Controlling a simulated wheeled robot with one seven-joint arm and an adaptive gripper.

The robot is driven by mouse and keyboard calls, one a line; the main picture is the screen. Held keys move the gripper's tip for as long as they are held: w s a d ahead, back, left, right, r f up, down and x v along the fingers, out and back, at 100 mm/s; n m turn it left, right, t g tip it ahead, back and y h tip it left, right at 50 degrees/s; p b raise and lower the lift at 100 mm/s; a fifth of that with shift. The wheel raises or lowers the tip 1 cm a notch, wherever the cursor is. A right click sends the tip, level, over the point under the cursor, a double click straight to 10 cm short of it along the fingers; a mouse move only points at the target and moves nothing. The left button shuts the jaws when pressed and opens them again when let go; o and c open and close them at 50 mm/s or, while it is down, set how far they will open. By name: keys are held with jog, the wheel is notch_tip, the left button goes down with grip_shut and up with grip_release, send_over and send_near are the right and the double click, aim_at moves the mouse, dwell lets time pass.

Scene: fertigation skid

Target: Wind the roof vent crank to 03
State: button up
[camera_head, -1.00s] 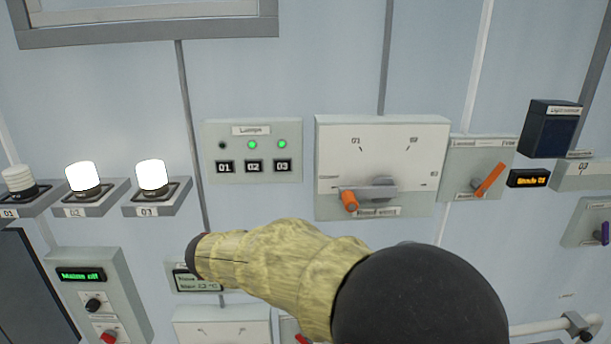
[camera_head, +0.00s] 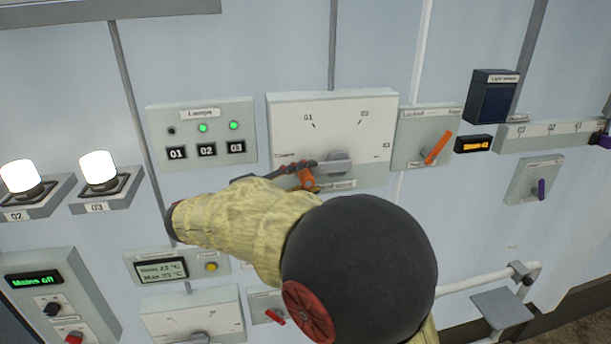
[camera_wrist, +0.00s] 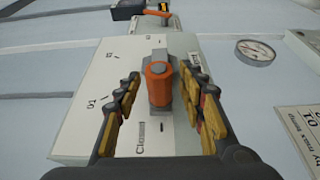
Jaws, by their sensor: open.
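The roof vent crank has an orange knob (camera_head: 306,180) on a grey arm and hub (camera_head: 335,162), low on a white dial panel (camera_head: 290,110). The dial is marked Closed, 01, 02 and 03. The crank points left, towards the Closed side. In the wrist view the orange knob (camera_wrist: 159,84) stands between the two open fingers of my gripper (camera_wrist: 163,100), with gaps visible on both sides. In the head view my gripper (camera_head: 290,176) is at the knob, and my arm hides part of the panel's lower edge.
Right of the dial is a box with an orange lever (camera_head: 438,148). Left is a lamp panel (camera_head: 200,130) with 02 and 03 green. A display box (camera_head: 161,270) and another dial panel (camera_head: 195,315) sit below. A gauge (camera_wrist: 260,52) shows in the wrist view.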

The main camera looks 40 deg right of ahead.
jog(key=shift+s+d, duration=0.1)
jog(key=shift+d, duration=0.1)
jog(key=shift+c, duration=0.9)
jog(key=c, duration=0.7)
grip_shut()
